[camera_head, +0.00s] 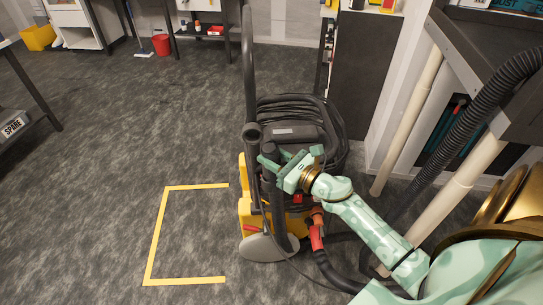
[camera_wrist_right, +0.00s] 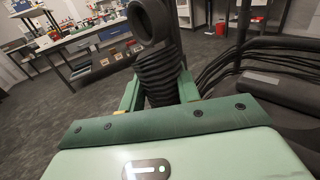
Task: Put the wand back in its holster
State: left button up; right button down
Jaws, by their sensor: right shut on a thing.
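The wand is a dark upright tube with an open round end (camera_head: 252,134), standing along the left side of the black and yellow extraction machine (camera_head: 285,150). In the right wrist view its ribbed black grip (camera_wrist_right: 158,75) rises between the green fingers. My right gripper (camera_head: 268,161) comes in from the right over the machine and is shut on this grip. The wand runs down in front of the yellow side, toward a grey rounded piece (camera_head: 265,248) at the floor. I cannot make out the holster clearly, or whether the wand sits in it. My left gripper is out of view.
A coiled black hose (camera_head: 320,125) lies on the machine. A red-handled connector (camera_head: 316,238) and hose are at its lower right. A yellow floor outline (camera_head: 157,235) marks clear carpet to the left. A bench with pale pipes (camera_head: 455,200) stands close on the right.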

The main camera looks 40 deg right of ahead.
jog(key=shift+f+b, duration=0.3)
jog(key=shift+f, duration=0.1)
jog(key=c, duration=0.9)
grip_release()
jog(key=shift+r, duration=0.1)
jog(key=v, duration=1.6)
jog(key=shift+s+p, duration=0.2)
jog(key=shift+p, duration=0.15)
